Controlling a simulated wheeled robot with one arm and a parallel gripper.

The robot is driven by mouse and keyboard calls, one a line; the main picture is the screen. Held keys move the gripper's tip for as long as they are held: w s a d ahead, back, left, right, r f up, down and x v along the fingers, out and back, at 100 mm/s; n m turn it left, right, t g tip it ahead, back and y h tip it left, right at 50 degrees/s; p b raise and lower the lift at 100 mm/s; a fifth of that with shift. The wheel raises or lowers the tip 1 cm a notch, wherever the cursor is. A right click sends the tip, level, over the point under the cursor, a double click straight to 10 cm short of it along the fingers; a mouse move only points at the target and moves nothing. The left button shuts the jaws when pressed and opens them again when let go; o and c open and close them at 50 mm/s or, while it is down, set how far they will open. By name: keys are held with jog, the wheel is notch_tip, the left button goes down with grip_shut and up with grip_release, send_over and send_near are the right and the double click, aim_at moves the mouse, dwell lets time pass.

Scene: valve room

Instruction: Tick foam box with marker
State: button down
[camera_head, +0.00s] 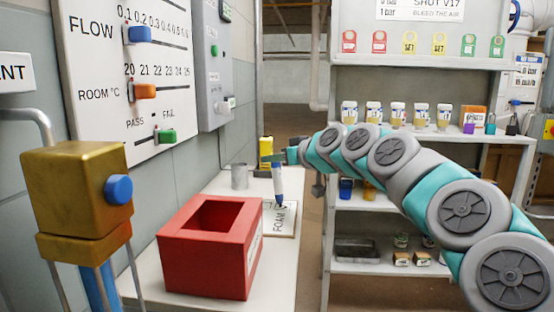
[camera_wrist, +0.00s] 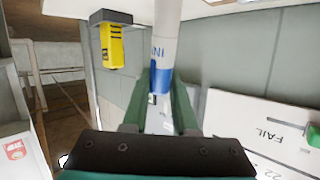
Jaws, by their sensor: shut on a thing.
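My gripper (camera_head: 279,158) reaches in from the right over the bench. In the wrist view its two green fingers (camera_wrist: 158,98) are shut on the marker (camera_wrist: 164,40), a white pen with a blue band. In the head view the marker (camera_head: 278,183) hangs roughly upright, its dark tip pointing down. Below it a white card (camera_head: 289,222) lettered FOAM lies flat on the bench. The tip shows over the card's far part, near a dark-outlined mark; I cannot tell whether it touches. The red box hides part of the card's near left side.
A red open-topped box (camera_head: 206,262) stands close in front of the card. A grey cup (camera_head: 239,177) and a yellow object (camera_head: 266,148) stand behind, near the marker. The slider panel (camera_head: 130,65) is on the left wall. Shelves (camera_head: 425,130) fill the right.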

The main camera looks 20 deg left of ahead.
jog(key=shift+s+a+f, duration=0.1)
jog(key=shift+s+a, duration=0.05)
jog(key=shift+s, duration=0.05)
jog(key=shift+w+d, duration=0.35)
jog(key=shift+w, duration=0.35)
jog(key=shift+s+d+b, duration=0.35)
jog(key=shift+s+b, duration=0.05)
jog(key=shift+b, duration=0.2)
dwell(0.3)
jog(key=shift+r+p, duration=2)
jog(key=shift+r, duration=2.05)
